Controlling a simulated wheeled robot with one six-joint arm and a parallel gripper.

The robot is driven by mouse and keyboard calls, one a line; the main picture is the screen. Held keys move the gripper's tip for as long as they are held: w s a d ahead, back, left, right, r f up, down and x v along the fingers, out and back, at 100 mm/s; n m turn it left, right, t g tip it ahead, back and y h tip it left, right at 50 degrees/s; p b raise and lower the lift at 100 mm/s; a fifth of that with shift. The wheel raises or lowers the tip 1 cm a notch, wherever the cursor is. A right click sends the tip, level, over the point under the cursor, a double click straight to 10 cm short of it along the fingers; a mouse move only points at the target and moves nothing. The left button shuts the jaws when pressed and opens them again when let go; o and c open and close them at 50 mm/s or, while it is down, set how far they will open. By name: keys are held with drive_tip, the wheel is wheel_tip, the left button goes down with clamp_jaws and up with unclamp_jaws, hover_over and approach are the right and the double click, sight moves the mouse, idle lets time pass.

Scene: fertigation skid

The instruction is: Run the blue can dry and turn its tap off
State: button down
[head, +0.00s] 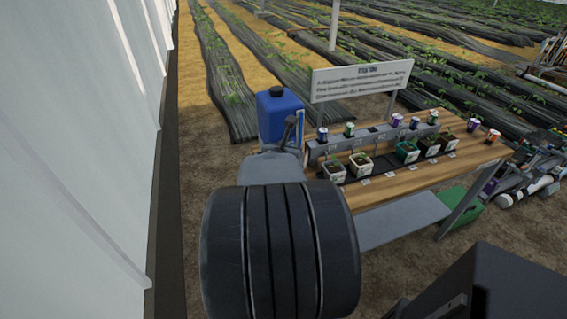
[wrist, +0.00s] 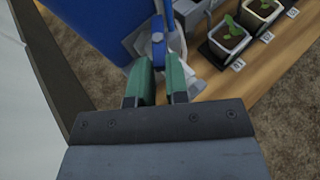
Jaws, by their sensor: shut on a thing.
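The blue can (head: 280,115) stands upright at the left end of the wooden bench, with a dark cap on top. It fills the upper left of the wrist view (wrist: 95,25). Its tap (wrist: 158,42) shows in the wrist view as a narrow blue lever in front of a grey-white body. My gripper (wrist: 159,68) has its green fingers on either side of the lever's near end and is shut on it. The fingers hide part of the tap. I cannot tell the liquid level or whether anything flows. In the head view my arm covers the tap.
The wooden bench (head: 400,182) holds potted seedlings, including a white pot (head: 361,163), and several small cans. A sign (head: 360,80) stands behind. A green crate (head: 462,207) sits beneath. A pale wall (head: 75,150) is close on the left.

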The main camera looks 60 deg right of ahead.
drive_tip(key=n+t+b, duration=0.1)
drive_tip(key=b, duration=0.3)
drive_tip(key=s+n+t+y+b, duration=0.1)
drive_tip(key=n+t+b, duration=0.1)
drive_tip(key=b, duration=0.3)
drive_tip(key=d+n+t+y+b, duration=0.1)
drive_tip(key=b, duration=0.4)
drive_tip(key=shift+s+f+t, duration=0.25)
drive_tip(key=shift+s+t, duration=0.05)
drive_tip(key=shift+s, duration=0.05)
drive_tip(key=n+b, duration=0.1)
drive_tip(key=t+y+b, duration=0.1)
drive_tip(key=n+y+b, duration=0.1)
drive_tip(key=b, duration=0.1)
drive_tip(key=shift+s+d+r+n+t, duration=0.25)
drive_tip(key=shift+d+n+t, duration=0.05)
drive_tip(key=shift+t, duration=0.1)
drive_tip(key=shift+r+y, duration=0.1)
drive_tip(key=shift+y, duration=0.2)
drive_tip(key=c, duration=1.1)
unclamp_jaws()
drive_tip(key=p+v, duration=0.2)
drive_tip(key=v, duration=1.1)
drive_tip(key=shift+s+a, duration=0.2)
drive_tip(key=shift+s, duration=0.15)
